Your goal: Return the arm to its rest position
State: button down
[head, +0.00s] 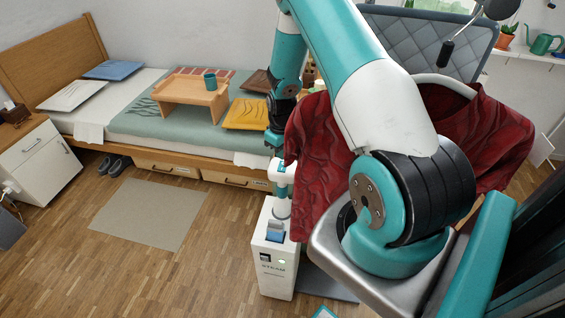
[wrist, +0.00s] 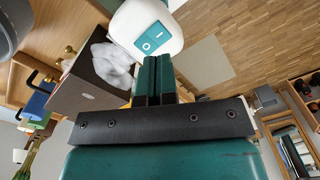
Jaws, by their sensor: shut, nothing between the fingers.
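My arm rises across the right of the head view and bends down to my gripper (head: 275,140), which hangs over the floor in front of the bed, just above the white and teal top of a garment steamer. In the wrist view my gripper (wrist: 155,62) has its two dark and teal fingers together with nothing between them. The steamer's rounded white top (wrist: 145,30), with a teal switch panel, shows just beyond the fingertips. I cannot tell whether they touch.
The steamer (head: 275,255) stands by a hanging dark red shirt (head: 318,165). Behind is a bed with a wooden tray table (head: 190,92) and under-bed drawers (head: 168,170). A white nightstand (head: 40,160) stands at left.

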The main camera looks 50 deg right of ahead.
jog(key=shift+r+p, duration=0.35)
jog(key=shift+r, duration=0.45)
jog(key=s+a+r+n+t+y+b, duration=0.1)
jog(key=s+a+r+n+y+b, duration=0.15)
jog(key=a+r, duration=1.8)
jog(key=s+a+r+n+y+b, duration=0.1)
jog(key=s+a+r+n, duration=0.1)
jog(key=s+a, duration=0.5)
jog(key=s+a+r+n+g+b, duration=0.1)
jog(key=s+a+r, duration=0.3)
jog(key=s, duration=0.7)
jog(key=a+n+b, duration=0.1)
jog(key=a, duration=0.1)
jog(key=shift+s+a+r+n+y, duration=0.3)
jog(key=shift+s+a+n+y, duration=0.05)
jog(key=shift+s+a, duration=0.05)
